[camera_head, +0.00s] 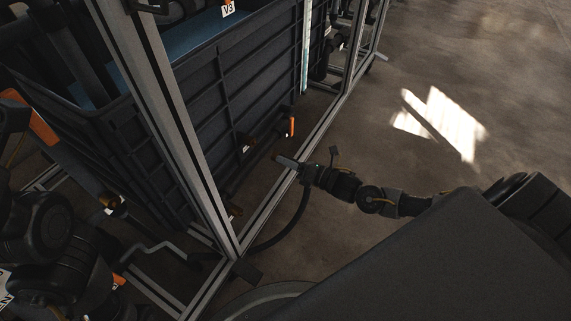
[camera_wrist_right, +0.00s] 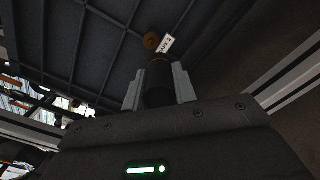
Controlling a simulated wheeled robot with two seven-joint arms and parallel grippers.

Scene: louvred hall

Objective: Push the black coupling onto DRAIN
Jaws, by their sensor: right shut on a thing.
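My right gripper (camera_head: 291,164) reaches in from the right, low beside the tank frame. In the right wrist view its two grey fingers (camera_wrist_right: 159,88) are shut on the black coupling (camera_wrist_right: 158,84), whose brownish front rim faces the tank wall. A black hose hangs below the gripper in the head view. Just ahead of the coupling is a round brown port (camera_wrist_right: 151,41) with a white tag (camera_wrist_right: 167,43), too small to read surely as DRAIN. A gap seems to show between coupling and port. Dark left-arm links show at left in the head view; I cannot make out the left gripper.
The dark ribbed tank (camera_head: 225,85) stands inside a grey metal frame (camera_head: 165,95). An orange-handled fitting (camera_head: 291,126) and a small tagged fitting (camera_head: 246,146) sit on its wall. The floor (camera_head: 470,70) at the right is clear.

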